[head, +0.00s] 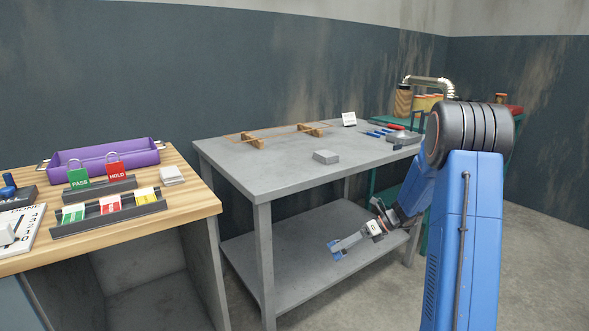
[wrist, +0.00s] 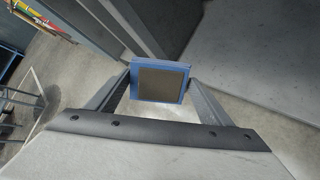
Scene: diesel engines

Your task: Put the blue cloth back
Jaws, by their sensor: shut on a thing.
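My gripper (head: 340,246) is in front of the grey metal table, below its top and over the lower shelf area in the head view. In the wrist view the piece has a flat grey-brown face with a blue border and stands upright between the fingers. I cannot tell for certain that it is the blue cloth. No other blue cloth is clearly visible.
The grey table (head: 229,165) bears a grey block (head: 326,157), wooden supports with a thin rod (head: 309,129), a white card (head: 349,119) and small tools (head: 383,131). A wooden bench (head: 196,197) at left holds a purple tray (head: 105,161) and tag racks. The lower shelf (head: 290,262) looks bare.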

